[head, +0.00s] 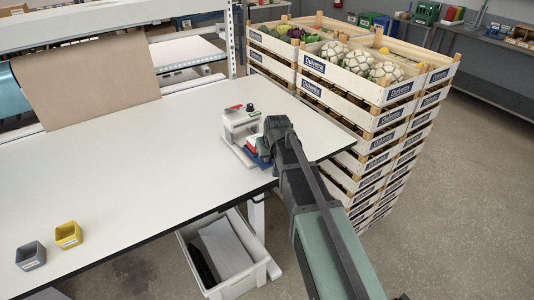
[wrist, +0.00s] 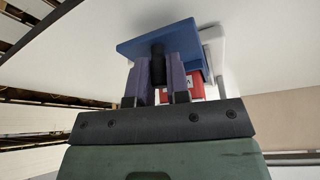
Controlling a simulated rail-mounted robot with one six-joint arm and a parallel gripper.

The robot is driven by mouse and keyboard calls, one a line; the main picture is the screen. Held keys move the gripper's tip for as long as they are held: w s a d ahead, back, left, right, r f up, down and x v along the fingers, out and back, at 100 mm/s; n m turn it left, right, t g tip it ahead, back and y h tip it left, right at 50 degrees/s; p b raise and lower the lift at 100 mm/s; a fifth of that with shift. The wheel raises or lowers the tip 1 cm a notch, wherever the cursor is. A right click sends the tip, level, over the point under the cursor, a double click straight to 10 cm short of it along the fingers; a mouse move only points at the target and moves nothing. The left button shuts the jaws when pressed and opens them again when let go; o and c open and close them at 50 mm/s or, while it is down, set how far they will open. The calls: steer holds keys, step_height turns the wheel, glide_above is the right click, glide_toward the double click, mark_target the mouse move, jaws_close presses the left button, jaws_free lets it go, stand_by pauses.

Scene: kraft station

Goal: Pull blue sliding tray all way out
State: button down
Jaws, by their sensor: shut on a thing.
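The blue sliding tray (wrist: 178,38) fills the upper middle of the wrist view, with a short black handle on its near side. My gripper (wrist: 160,80) is shut on that handle, one finger on each side. In the head view the blue tray (head: 256,160) shows only as a small patch at the foot of a white fixture (head: 240,124), near the table's right end. My arm hides most of the tray and the fingertips there. A red block (wrist: 198,84) shows beside the tray in the wrist view. How far out the tray stands is hard to tell.
The white table (head: 150,170) is mostly clear left of the fixture. A grey bin (head: 31,256) and a yellow bin (head: 68,234) stand at its front left. Stacked vegetable crates (head: 362,120) stand close behind its right end. A white tub (head: 222,258) sits below the front edge.

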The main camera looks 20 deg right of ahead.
steer(key=c, duration=1.2)
jaws_free()
steer(key=shift+s+d, duration=0.1)
steer(key=shift+s, duration=0.2)
steer(key=shift+o, duration=0.5)
steer(key=shift+w, duration=0.1)
steer(key=p+v, duration=1)
steer(key=shift+r, duration=0.35)
steer(key=s+a+f+g+b, duration=0.1)
steer(key=s+f+g+b, duration=0.1)
steer(key=s, duration=0.7)
steer(key=s+a+f+g+b, duration=0.2)
steer(key=s+f, duration=0.3)
steer(key=s, duration=0.5)
steer(key=shift+a+m+g+b, duration=0.2)
steer(key=shift+m+g+b, duration=0.1)
steer(key=shift+b, duration=0.6)
